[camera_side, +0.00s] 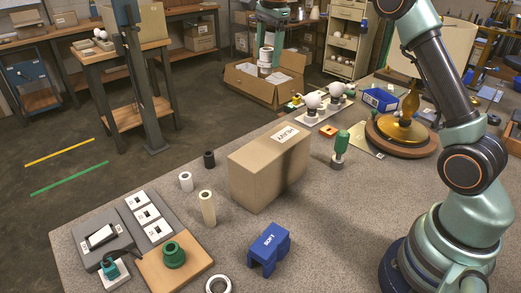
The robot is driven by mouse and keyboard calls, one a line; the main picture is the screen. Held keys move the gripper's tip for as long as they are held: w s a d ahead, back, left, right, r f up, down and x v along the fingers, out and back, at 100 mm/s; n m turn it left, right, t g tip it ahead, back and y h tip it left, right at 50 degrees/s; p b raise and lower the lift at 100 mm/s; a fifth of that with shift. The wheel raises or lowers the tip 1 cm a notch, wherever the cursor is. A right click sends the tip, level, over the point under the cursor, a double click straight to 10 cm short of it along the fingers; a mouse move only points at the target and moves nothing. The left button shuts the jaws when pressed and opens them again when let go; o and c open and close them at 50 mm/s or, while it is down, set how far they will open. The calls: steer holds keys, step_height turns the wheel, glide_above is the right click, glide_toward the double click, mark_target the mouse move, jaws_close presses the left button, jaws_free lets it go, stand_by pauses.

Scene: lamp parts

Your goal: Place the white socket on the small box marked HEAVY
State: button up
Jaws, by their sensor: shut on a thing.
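The box marked HEAVY (268,170) is a tan carton standing on the grey table near the middle, its white label on top. The top face looks bare apart from the label. A short white hollow cylinder (186,181) stands upright left of the box; I cannot tell for sure if it is the white socket. My arm rises at the right and leaves the picture at the top.
A cream tube (208,208) and black cylinder (209,159) stand left of the box. A blue SOFT block (269,248) is in front; a green-topped part (340,146) stands to the right. Lamp bulbs (313,102) are behind. A green ring (174,255) sits on a wooden board.

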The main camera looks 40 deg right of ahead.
steer(key=s+a+r+n, duration=0.1)
steer(key=s+a+r, duration=0.4)
steer(key=s+a, duration=0.1)
step_height(320, 180, up, 3)
steer(key=n, duration=0.1)
glide_above(271, 142)
steer(key=f, duration=1.3)
steer(key=s+f, duration=0.1)
steer(key=f, duration=0.6)
steer(key=shift+f, duration=0.1)
steer(key=o, duration=1.4)
